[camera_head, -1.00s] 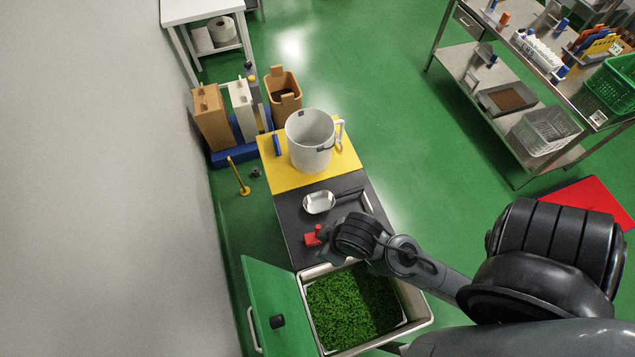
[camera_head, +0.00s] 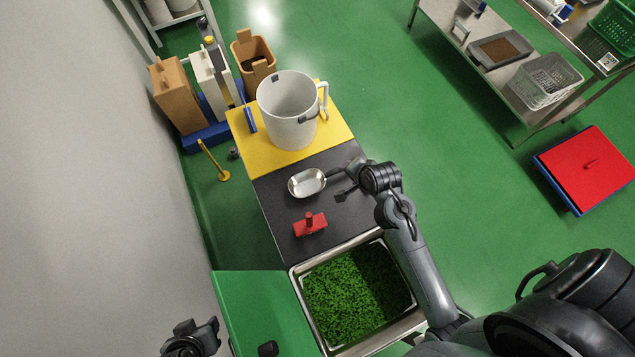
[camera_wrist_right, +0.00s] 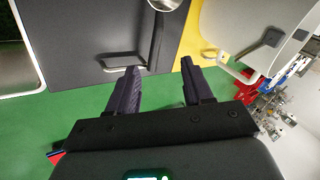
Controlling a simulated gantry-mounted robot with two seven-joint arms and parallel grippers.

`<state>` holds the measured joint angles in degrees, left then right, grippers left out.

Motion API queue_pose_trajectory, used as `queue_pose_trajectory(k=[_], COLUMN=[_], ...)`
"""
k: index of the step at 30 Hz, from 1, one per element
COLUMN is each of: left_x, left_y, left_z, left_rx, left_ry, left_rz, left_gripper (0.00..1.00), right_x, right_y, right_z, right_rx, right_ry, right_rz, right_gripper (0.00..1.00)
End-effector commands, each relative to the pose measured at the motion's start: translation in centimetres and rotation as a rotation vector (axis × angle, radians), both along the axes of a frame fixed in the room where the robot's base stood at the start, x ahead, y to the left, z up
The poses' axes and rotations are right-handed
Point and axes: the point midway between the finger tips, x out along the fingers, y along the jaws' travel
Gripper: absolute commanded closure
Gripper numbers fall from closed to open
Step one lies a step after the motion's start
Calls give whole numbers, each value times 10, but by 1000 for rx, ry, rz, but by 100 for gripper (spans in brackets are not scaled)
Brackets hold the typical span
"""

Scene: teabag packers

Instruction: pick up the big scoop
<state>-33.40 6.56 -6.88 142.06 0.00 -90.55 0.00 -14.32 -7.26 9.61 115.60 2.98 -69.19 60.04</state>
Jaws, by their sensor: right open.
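The scoop (camera_head: 307,183) has a shiny metal bowl and a dark handle, and lies on the dark part of the work surface. Its bowl is partly cut off at the top edge of the right wrist view (camera_wrist_right: 166,4), with the handle running down towards my fingers. My right gripper (camera_head: 343,185) is open and empty at the handle end. In the wrist view, the handle end lies just ahead of the gap between the fingertips (camera_wrist_right: 160,66); contact cannot be told. My left gripper (camera_head: 192,343) is at the bottom left, far from the scoop; its jaw state is unclear.
A red block with a knob (camera_head: 310,224) lies near the scoop. A large white jug (camera_head: 289,112) stands on the yellow surface (camera_head: 337,133) behind. A metal bin rim (camera_head: 299,288) surrounds green leaves in front, with its green lid (camera_head: 250,310) open at left.

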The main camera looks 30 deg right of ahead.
Motion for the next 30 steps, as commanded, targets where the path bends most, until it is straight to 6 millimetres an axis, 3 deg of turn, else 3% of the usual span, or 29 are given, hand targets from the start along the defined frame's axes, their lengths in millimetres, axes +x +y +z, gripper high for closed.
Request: queue_pose_trajectory(k=[1, 6, 18, 30], left_x=[0, 0, 1, 1], left_y=[0, 0, 2, 3], left_z=[-23, -43, -50, -52], left_rx=[-1, 0, 7, 11], left_ry=[0, 1, -4, -5], left_rz=[1, 1, -4, -7], left_gripper=[57, 57, 57, 57], right_x=[10, 28, 57, 70], right_y=[-2, -7, -12, -17], right_z=[-26, -54, -95, -120], right_rx=[44, 144, 184, 182], right_ry=[-15, -50, -62, -62], right_rz=[-69, -233, -297, -296], right_gripper=[50, 50, 50, 50])
